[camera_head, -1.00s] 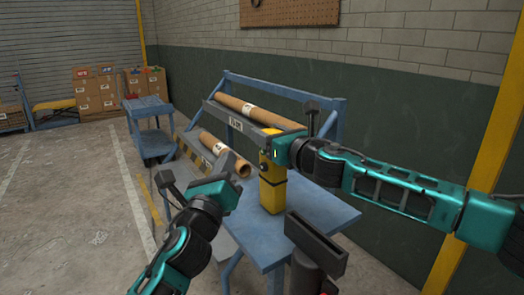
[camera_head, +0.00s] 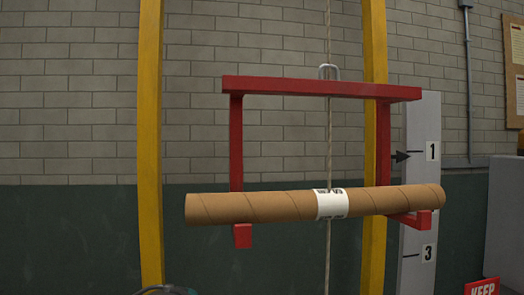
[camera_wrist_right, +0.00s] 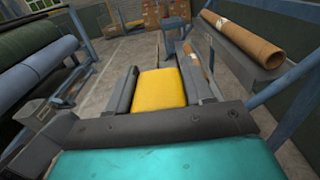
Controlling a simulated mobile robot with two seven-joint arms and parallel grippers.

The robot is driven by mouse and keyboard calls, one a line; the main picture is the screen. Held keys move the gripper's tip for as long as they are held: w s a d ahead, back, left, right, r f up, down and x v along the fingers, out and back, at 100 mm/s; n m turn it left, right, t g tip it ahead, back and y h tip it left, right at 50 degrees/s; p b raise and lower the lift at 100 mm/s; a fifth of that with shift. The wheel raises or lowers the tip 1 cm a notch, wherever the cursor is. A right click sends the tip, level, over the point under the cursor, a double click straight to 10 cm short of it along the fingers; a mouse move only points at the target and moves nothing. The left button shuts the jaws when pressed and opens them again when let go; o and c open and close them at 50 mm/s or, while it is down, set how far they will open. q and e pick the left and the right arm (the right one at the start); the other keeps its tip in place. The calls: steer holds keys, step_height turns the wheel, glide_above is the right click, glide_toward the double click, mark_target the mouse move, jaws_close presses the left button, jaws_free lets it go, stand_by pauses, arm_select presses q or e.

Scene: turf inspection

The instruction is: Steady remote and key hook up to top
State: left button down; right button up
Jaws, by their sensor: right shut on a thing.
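The head view shows a red hook frame (camera_head: 310,87) hanging from a rope (camera_head: 328,40) by a metal shackle (camera_head: 329,71). A brown cardboard tube (camera_head: 260,205) with a white label lies across its two lower arms, nearly level. A black pointer (camera_head: 401,156) beside the frame's right post is about level with mark 1 on a pale scale board (camera_head: 412,120). In the right wrist view my right gripper (camera_wrist_right: 160,85) is shut on the yellow remote (camera_wrist_right: 160,88), one dark finger on each side. The remote's buttons are not visible.
Two yellow posts (camera_head: 151,130) flank the rope.

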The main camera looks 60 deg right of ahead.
stand_by(0.4)
steer(key=o, duration=1.3)
steer(key=shift+o, duration=0.2)
steer(key=v, duration=1.2)
